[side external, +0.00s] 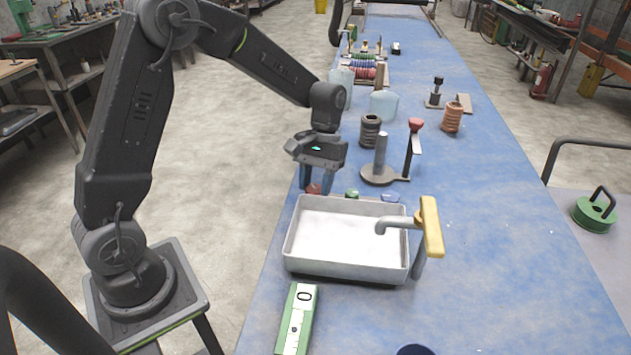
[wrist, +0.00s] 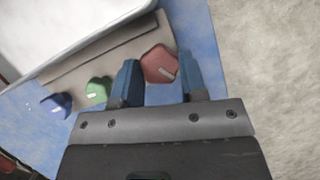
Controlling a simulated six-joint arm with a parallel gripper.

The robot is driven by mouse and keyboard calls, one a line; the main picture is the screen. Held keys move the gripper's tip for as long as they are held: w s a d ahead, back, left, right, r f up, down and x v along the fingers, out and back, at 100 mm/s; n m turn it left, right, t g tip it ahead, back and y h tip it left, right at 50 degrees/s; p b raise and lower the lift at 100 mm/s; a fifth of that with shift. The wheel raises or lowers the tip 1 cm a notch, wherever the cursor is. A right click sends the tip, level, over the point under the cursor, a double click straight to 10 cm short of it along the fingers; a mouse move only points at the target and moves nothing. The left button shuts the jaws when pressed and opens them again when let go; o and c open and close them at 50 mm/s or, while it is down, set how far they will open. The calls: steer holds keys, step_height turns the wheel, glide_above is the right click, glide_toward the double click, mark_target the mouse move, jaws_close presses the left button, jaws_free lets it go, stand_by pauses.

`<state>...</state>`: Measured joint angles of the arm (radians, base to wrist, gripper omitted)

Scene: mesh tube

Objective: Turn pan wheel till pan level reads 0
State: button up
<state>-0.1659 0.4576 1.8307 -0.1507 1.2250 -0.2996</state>
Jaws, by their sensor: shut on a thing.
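A white pan (side external: 347,240) stands on the blue bench, with a tap with a yellow handle (side external: 431,226) at its right side. Behind the pan are a red knob (side external: 313,189), a green knob (side external: 352,194) and a blue knob (side external: 390,198). A green and white gauge (side external: 297,318) in front of the pan shows a 0 in its window. My gripper (side external: 317,185) points down at the pan's far left corner, shut on the red knob. In the wrist view, its blue fingers (wrist: 159,78) flank the red knob (wrist: 160,64); the green knob (wrist: 98,91) and blue knob (wrist: 57,105) are left of it.
Behind the knobs stand a grey post on a round base (side external: 379,165) and a red-topped lever (side external: 411,150). A dark coil (side external: 370,131), a copper coil (side external: 453,117) and clear jugs (side external: 383,104) are farther back. The bench right of the tap is clear.

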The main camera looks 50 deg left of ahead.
stand_by(0.5)
steer(key=o, duration=0.9)
steer(key=shift+r, duration=0.15)
steer(key=v, duration=1.3)
steer(key=shift+w+r, duration=0.1)
steer(key=shift+r, duration=0.2)
steer(key=shift+r, duration=0.1)
